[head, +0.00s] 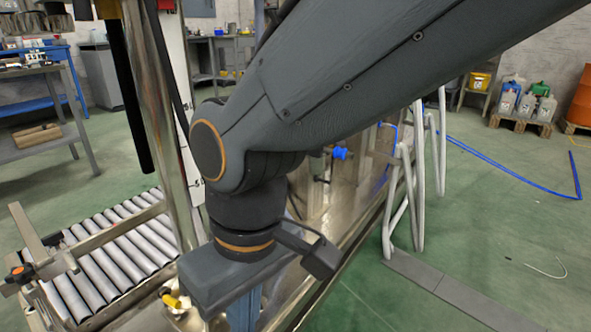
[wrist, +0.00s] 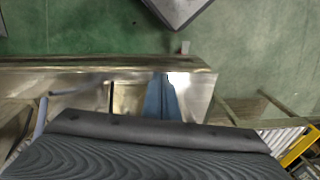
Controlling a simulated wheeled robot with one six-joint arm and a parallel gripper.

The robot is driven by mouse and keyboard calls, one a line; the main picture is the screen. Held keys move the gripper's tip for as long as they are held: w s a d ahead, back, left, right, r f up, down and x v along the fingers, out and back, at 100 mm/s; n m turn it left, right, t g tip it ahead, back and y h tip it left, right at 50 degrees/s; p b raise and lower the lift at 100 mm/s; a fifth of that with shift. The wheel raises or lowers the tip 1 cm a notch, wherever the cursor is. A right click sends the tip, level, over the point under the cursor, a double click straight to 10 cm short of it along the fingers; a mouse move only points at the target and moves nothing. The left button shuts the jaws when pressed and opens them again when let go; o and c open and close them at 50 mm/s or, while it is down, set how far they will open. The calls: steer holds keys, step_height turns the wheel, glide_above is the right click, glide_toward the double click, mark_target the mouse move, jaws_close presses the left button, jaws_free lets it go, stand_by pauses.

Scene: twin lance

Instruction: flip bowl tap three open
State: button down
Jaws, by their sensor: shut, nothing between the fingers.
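My gripper (head: 245,312) points down over the near part of the steel bench, below my large dark arm. Its blue-grey fingers are together with nothing visible between them. They also show in the wrist view (wrist: 161,98) above the bright steel. A blue tap-like knob (head: 340,152) sits farther along the bench, well apart from my gripper. A yellow-handled fitting (head: 171,300) is low and left of the gripper. I cannot tell which fitting is tap three. No bowl is clearly visible; my arm hides much of the bench.
A roller conveyor (head: 105,245) lies left, beside an upright steel post (head: 158,110). Grey tubular frames (head: 411,185) stand along the bench's right side. A blue hose (head: 510,168) lies on the green floor. Jugs on a pallet (head: 520,108) stand at the back right. Right-hand floor is mostly open.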

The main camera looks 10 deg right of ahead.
steer(key=shift+d+r+m+p, duration=0.2)
steer(key=shift+r+m+p, duration=0.4)
steer(key=shift+r+p, duration=1.15)
steer(key=shift+r, duration=0.2)
